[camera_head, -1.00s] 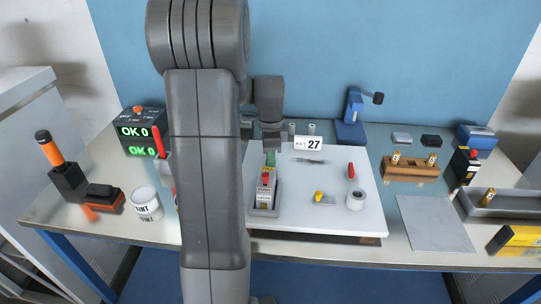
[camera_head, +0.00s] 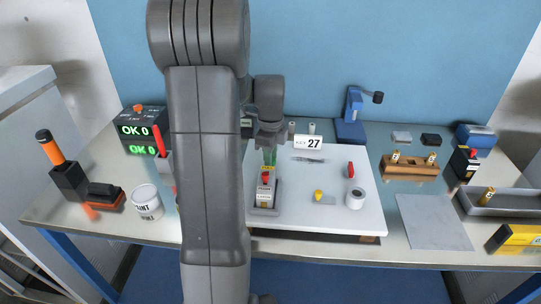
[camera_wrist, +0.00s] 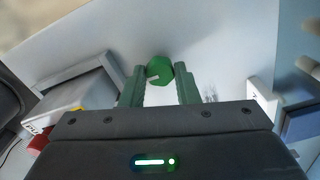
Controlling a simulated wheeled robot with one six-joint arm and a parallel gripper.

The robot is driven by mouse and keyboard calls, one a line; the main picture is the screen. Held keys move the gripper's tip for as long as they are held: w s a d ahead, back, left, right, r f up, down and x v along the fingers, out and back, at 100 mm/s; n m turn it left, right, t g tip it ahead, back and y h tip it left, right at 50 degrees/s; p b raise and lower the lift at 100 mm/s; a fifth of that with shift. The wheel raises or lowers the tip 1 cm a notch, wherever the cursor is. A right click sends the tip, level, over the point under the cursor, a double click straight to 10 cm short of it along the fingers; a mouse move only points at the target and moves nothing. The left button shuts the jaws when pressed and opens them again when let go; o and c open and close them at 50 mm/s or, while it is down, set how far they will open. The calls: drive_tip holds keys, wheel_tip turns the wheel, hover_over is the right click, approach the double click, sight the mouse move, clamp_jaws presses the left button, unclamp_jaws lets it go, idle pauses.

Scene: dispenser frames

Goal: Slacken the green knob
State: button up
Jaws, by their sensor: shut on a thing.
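The green knob (camera_wrist: 159,68) is a faceted green piece with a pale mark, at the top middle of the wrist view. My gripper (camera_wrist: 160,78) is shut on it, with one dark green finger against each side. In the head view my gripper (camera_head: 269,161) is low over the back of a small grey fixture (camera_head: 264,211) on the white board. The knob cannot be told apart from the green fingers there.
The fixture carries a red part (camera_head: 266,177) close in front of my gripper. A white tin (camera_head: 147,202) stands left.

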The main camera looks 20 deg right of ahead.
drive_tip(key=o, duration=1)
wheel_tip(320, 180, up, 14)
drive_tip(key=shift+f, duration=0.1)
idle(0.4)
wheel_tip(320, 180, down, 14)
drive_tip(key=shift+r, duration=0.1)
idle(0.4)
